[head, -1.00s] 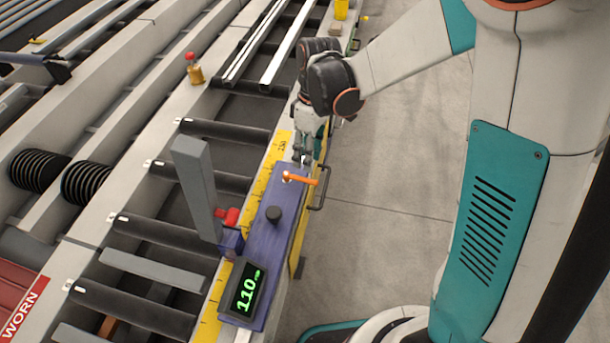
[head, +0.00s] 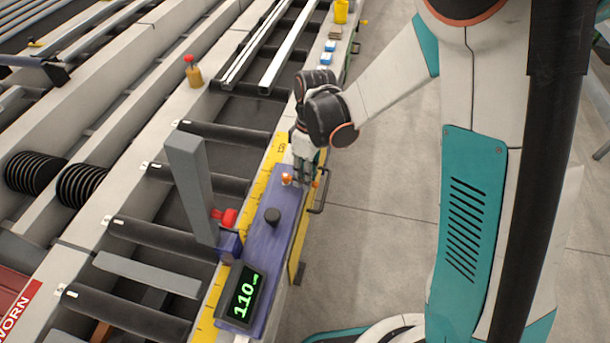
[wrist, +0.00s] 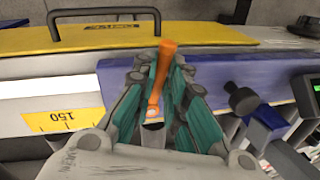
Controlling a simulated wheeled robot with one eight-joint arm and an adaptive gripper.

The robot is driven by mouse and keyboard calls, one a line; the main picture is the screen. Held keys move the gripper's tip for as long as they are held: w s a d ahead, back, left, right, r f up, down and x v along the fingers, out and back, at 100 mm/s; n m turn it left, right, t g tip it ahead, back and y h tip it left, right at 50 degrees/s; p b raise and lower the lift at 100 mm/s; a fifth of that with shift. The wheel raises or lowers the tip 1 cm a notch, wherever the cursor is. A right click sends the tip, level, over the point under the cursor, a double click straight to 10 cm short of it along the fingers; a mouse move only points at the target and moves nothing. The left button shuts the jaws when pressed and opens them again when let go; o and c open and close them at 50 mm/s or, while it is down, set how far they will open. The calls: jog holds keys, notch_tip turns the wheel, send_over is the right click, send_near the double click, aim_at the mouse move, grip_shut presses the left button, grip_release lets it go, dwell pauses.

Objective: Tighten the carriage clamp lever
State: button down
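The orange clamp lever (head: 287,179) sits on the purple carriage (head: 258,222). My gripper (head: 304,180) is down at the lever, hiding its middle part in the head view. In the wrist view the lever (wrist: 164,62) lies lengthwise between the two teal-padded fingers of my gripper (wrist: 160,68). The fingers stand apart on either side of it, and a gap shows beside the lever. I cannot tell whether one finger touches it. The carriage (wrist: 222,78) also shows in the wrist view.
A black handle (head: 318,194) sits along the outer edge. A yellow scale (head: 207,325) runs beside the carriage. Rollers lie left; open floor lies right.

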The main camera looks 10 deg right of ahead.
jog(key=shift+s, duration=0.15)
jog(key=m, duration=0.1)
jog(key=s+a+m, duration=0.1)
jog(key=m, duration=0.2)
jog(key=shift+s+a+m+t+y+b, duration=0.2)
jog(key=shift+s+m+t+y+b, duration=0.1)
jog(key=shift+m+b, duration=0.1)
jog(key=a+m, duration=0.1)
jog(key=m, duration=0.1)
jog(key=s+a+m, duration=0.1)
jog(key=m, duration=0.1)
jog(key=shift+m+t, duration=0.3)
jog(key=shift+t, duration=0.1)
jog(key=m, duration=0.1)
jog(key=a+m, duration=0.1)
jog(key=m, duration=0.1)
jog(key=shift+s+a+t+b, duration=0.15)
jog(key=shift+a+t+b, duration=0.1)
jog(key=shift+t+b, duration=0.1)
jog(key=shift+w+a+m+t, duration=0.15)
jog(key=shift+a+m, duration=0.25)
jog(key=shift+m, duration=0.6)
jog(key=shift+w+a+m+t, duration=0.1)
jog(key=shift+a+m, duration=0.3)
jog(key=shift+m, duration=0.6)
jog(key=c, duration=1.6)
grip_release()
jog(key=shift+a, duration=0.1)
